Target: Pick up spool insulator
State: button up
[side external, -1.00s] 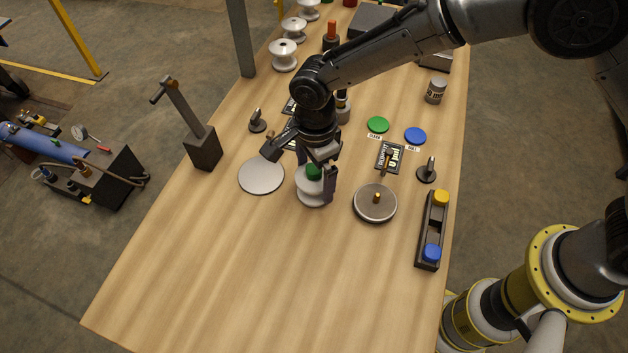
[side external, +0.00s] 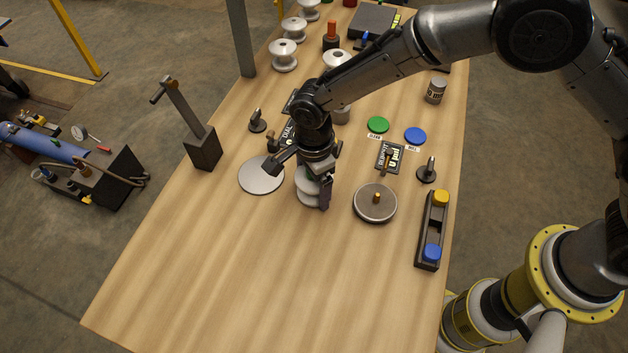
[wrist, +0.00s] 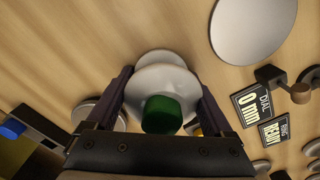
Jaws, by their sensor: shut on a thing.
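A white spool insulator (side external: 308,186) with a green top stands on the wooden table near its middle. It also shows in the wrist view (wrist: 160,75), with its green top (wrist: 162,115) close to the camera. My gripper (side external: 316,188) is over the spool from above, a finger on either side, shut on it. In the wrist view my gripper's dark fingers (wrist: 162,98) flank the white body. The spool looks upright and still at table height. The gripper hides most of the green top in the side view.
A pale round plate (side external: 261,175) lies just left of the spool, and a round disc with a brass stud (side external: 375,203) lies right. Several white spools (side external: 283,55) stand at the back. A dark tray (side external: 431,232) lies near the right edge. The front of the table is clear.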

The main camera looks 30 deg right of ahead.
jog(key=shift+r, duration=0.1)
grip_shut()
jog(key=shift+r, duration=0.85)
jog(key=s+d+r, duration=0.9)
jog(key=s+r, duration=0.1)
jog(key=r, duration=0.1)
jog(key=shift+s+r, duration=0.15)
jog(key=shift+s, duration=0.2)
